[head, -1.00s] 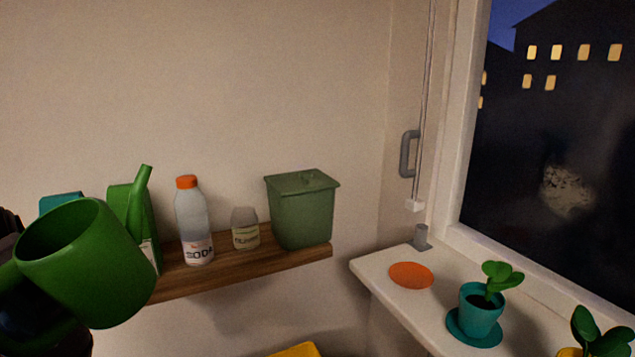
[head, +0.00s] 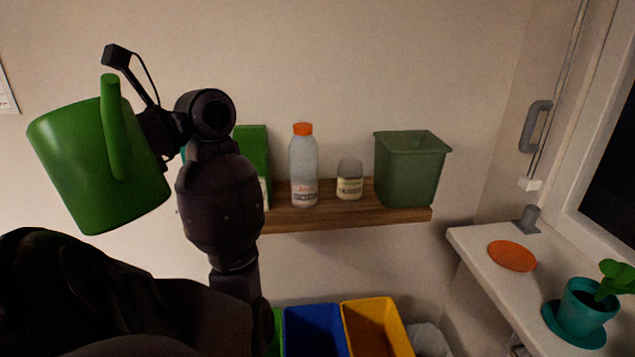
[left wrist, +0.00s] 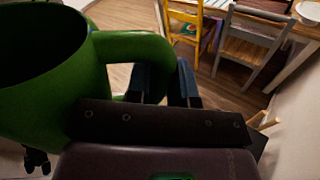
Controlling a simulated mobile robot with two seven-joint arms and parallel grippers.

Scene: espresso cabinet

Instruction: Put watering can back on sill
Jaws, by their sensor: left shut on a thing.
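The green watering can (head: 75,165) is held up at the upper left of the head view, in front of the wall. In the left wrist view, the fingers (left wrist: 165,85) are at the can's handle (left wrist: 130,45), with the can's open body (left wrist: 50,75) at left. The white window sill (head: 480,240) is at the right of the head view, with an orange disc (head: 512,256) lying on it. My right gripper is not seen.
Blue (head: 315,330) and yellow (head: 375,325) bins are below.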

